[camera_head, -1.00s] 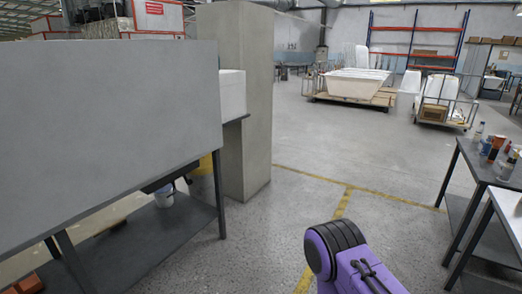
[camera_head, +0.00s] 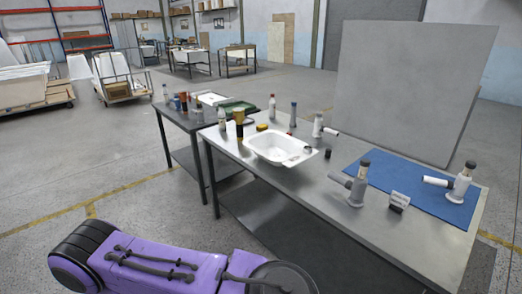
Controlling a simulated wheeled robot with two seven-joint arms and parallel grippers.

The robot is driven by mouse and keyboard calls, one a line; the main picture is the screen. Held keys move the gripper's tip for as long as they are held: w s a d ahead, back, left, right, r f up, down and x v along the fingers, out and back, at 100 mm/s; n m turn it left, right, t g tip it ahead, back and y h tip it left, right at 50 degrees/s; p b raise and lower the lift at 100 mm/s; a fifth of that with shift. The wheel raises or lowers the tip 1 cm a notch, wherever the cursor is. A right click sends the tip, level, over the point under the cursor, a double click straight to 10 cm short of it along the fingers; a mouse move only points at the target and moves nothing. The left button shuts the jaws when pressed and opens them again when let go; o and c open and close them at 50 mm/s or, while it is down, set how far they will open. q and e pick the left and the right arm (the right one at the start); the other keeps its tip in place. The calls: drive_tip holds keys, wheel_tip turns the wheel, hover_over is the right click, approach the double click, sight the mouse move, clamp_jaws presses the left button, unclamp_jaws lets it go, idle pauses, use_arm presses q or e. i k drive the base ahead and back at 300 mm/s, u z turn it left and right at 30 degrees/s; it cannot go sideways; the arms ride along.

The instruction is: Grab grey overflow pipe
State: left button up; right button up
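Several grey pipe fittings stand on the long metal table. One grey pipe with a side branch and a dark top (camera_head: 355,192) stands left of the blue mat's near part. A similar grey pipe with a white-ended side branch (camera_head: 461,188) stands on the blue mat (camera_head: 410,182). A third grey pipe with a white-ended branch (camera_head: 317,127) stands behind the white basin (camera_head: 262,145). I cannot tell which one is the overflow pipe. Neither gripper is in view; only a purple link of my own arm shows at the lower left, apart from the table.
A small block (camera_head: 399,201) stands by the mat's edge. The metal table (camera_head: 310,180) also bears bottles and small parts. A second table (camera_head: 182,120) with bottles adjoins its left end. A tall grey panel (camera_head: 412,85) stands behind. The floor (camera_head: 110,160) at left is clear.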

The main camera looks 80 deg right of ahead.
sight(358, 188)
drive_tip(key=z, duration=4.15)
drive_tip(key=i, duration=0.15)
drive_tip(key=z, duration=0.05)
